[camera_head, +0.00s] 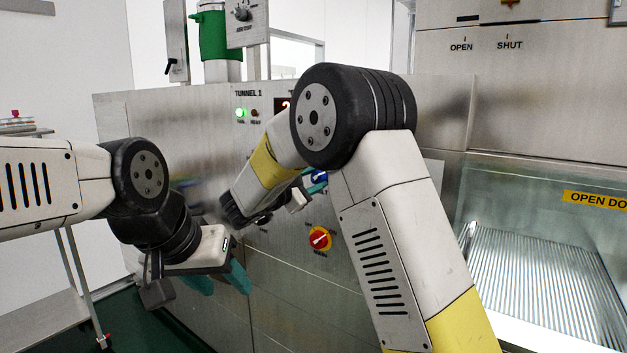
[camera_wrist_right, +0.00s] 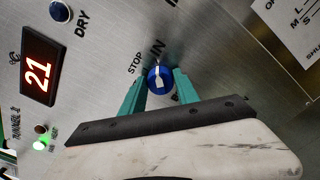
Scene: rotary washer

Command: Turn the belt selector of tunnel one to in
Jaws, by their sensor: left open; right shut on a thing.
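The belt selector is a blue round knob (camera_wrist_right: 160,80) with a white pointer, on the steel panel. In the wrist view its pointer is toward the IN label, with STOP to the left; a further label is mostly hidden by a finger. My right gripper (camera_wrist_right: 161,88) has its teal fingers on both sides of the knob, shut on it. In the head view the knob (camera_head: 320,176) is partly hidden by my right arm. My left gripper (camera_head: 219,281) is open and empty, low in front of the panel at left.
The panel (camera_head: 190,140) carries the TUNNEL 1 label, a lit green lamp (camera_head: 240,113) and a red display (camera_wrist_right: 39,65). A red and yellow switch (camera_head: 320,239) sits below the selector. A glass-fronted tunnel opening (camera_head: 550,260) is at right.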

